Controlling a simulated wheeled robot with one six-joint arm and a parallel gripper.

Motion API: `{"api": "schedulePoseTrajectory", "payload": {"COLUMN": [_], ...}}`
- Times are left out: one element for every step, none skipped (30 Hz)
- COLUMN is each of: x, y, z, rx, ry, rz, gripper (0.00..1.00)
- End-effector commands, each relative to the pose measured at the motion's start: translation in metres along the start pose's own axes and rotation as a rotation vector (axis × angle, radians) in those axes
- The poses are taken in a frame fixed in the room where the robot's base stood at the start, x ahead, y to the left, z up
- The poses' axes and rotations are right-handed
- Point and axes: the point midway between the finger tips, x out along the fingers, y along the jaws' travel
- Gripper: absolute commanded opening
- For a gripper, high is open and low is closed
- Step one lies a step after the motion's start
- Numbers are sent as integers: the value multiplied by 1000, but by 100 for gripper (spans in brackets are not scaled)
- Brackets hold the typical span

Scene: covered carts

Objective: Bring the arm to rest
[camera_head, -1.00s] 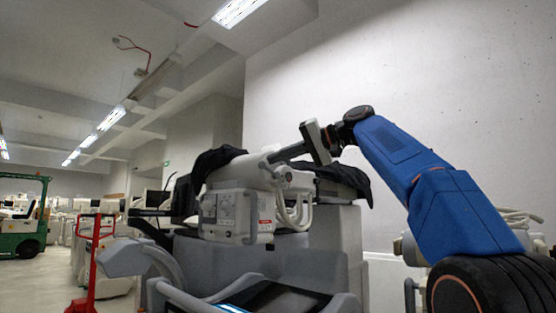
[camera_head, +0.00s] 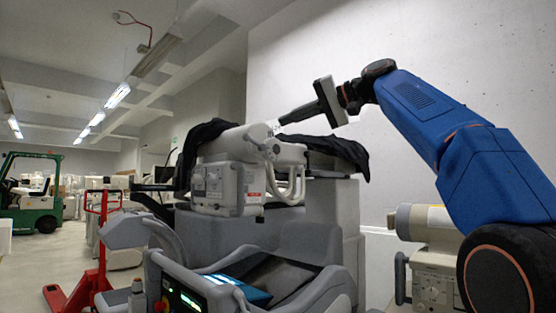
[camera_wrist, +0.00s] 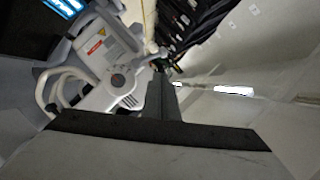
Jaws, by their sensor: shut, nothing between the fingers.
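My blue arm (camera_head: 440,125) comes in from the right in the head view and bends to the left at its wrist. My gripper (camera_head: 281,121) is shut and empty, its fingers pointing left and slightly down. Its tips overlap the white machine's top in the picture; I cannot tell whether they touch. In the wrist view the shut fingers (camera_wrist: 160,98) show in the middle, with the white machine body to their left.
A white and grey medical cart (camera_head: 228,188) with a black cover (camera_head: 345,150) stands ahead. Another machine (camera_head: 433,270) stands at the right below my arm. A red pallet jack (camera_head: 100,250) and green forklift (camera_head: 40,190) are at the left. A bare wall (camera_head: 480,60) is behind.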

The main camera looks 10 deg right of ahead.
Motion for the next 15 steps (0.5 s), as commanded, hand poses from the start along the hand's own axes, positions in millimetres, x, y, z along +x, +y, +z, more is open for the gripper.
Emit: {"api": "schedulePoseTrajectory", "payload": {"x": [0,0,0,0,0,0,0,0,0,0,1,1,1,1,1], "y": [0,0,0,0,0,2,3,5,9,14,18,25,32,39,50], "z": [0,0,0,0,1,2,3,6,9,13,17,24,30,37,46], "rx": [0,0,0,0,0,2,4,6,10,14,18,24,29,34,41], "ry": [0,0,0,0,0,1,1,1,3,3,3,2,2,2,1], "rz": [0,0,0,0,2,6,11,17,30,43,57,79,98,118,147], "gripper": [0,0,0,0,0,0,0,0,0,0,0,0,0,0,0]}}
